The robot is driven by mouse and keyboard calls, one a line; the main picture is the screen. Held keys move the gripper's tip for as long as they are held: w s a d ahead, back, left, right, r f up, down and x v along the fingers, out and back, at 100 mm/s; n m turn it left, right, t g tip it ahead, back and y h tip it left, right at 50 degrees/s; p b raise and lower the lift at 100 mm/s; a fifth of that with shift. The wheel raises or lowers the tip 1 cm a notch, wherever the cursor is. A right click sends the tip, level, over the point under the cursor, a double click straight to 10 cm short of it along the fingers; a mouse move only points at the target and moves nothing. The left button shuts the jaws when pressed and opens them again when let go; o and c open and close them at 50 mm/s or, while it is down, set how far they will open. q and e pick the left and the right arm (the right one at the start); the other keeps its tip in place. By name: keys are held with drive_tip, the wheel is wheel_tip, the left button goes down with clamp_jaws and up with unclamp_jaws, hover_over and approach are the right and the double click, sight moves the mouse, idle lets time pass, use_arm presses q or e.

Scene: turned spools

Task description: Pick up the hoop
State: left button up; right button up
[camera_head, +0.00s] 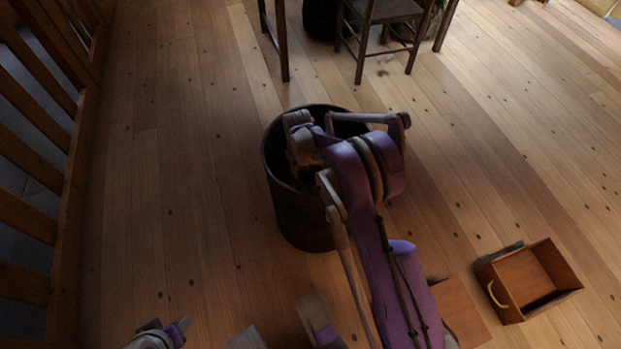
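I cannot make out a hoop in the head view. My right arm reaches up from the bottom over a dark round bin (303,220), and my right gripper (298,158) is at the bin's mouth, over its left inner side. My own arm covers much of the opening, so most of the bin's inside is hidden. Whether the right gripper holds anything does not show. My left gripper (168,330) is low at the bottom left edge, partly cut off, away from the bin. Its opening is unclear.
An open wooden box (530,277) with a curved yellow handle lies at the lower right, near a flat wooden panel (460,310). A dark chair (385,12) and table legs stand behind the bin. A wooden railing (68,200) runs along the left. The floor between railing and bin is clear.

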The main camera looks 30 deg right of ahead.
sight(301, 182)
drive_tip(key=f, duration=0.2)
drive_tip(key=f+b, duration=0.1)
drive_tip(key=f, duration=0.1)
drive_tip(key=f+b, duration=0.1)
drive_tip(key=f, duration=0.2)
drive_tip(key=shift+s, duration=0.25)
drive_tip(key=shift+r, duration=0.1)
clamp_jaws()
